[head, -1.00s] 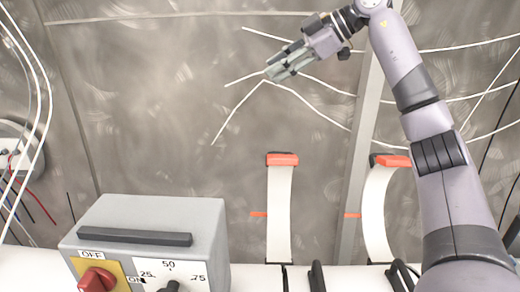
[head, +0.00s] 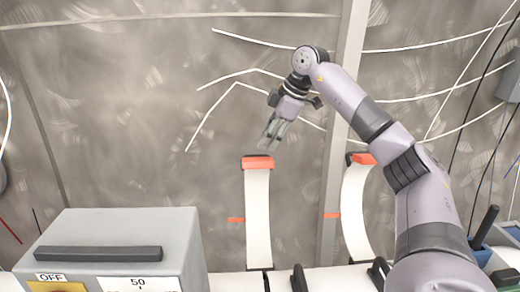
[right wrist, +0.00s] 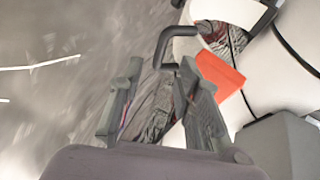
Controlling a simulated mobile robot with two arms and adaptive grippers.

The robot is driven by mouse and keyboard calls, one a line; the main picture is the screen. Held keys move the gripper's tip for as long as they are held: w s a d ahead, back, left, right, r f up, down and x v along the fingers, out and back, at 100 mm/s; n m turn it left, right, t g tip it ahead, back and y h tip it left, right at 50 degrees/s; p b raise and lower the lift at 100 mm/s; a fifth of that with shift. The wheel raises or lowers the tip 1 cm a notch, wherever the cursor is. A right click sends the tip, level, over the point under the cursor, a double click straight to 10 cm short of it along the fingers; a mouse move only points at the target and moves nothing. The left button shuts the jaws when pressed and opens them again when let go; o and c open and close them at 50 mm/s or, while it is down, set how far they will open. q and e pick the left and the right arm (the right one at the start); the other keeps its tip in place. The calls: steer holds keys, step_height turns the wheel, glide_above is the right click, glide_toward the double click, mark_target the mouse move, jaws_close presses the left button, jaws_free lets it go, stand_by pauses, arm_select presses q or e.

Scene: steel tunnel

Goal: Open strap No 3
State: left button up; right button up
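Two white straps with orange end tabs stand upright in the head view, the left strap (head: 257,215) and the right strap (head: 355,212). I cannot read a number on either. My right gripper (head: 271,146) points down, just above the orange tab (head: 257,162) of the left strap. In the right wrist view its fingers (right wrist: 160,105) are apart with nothing held between them. An orange tab (right wrist: 219,73) shows there, partly behind the right finger, beside a dark bent handle (right wrist: 166,47). My left gripper is not in view.
A grey control box (head: 115,243) with a dark bar on top stands at the lower left. White cables (head: 265,75) run along the metal wall behind. A white pipe (head: 235,283) with dark clips runs along the bottom.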

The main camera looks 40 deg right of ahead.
mark_target(260, 158)
steer(key=x, duration=0.5)
steer(key=shift+w+f+p, duration=0.1)
steer(key=shift+f+p, duration=0.15)
steer(key=shift+p, duration=0.15)
steer(key=shift+c, duration=0.3)
jaws_close()
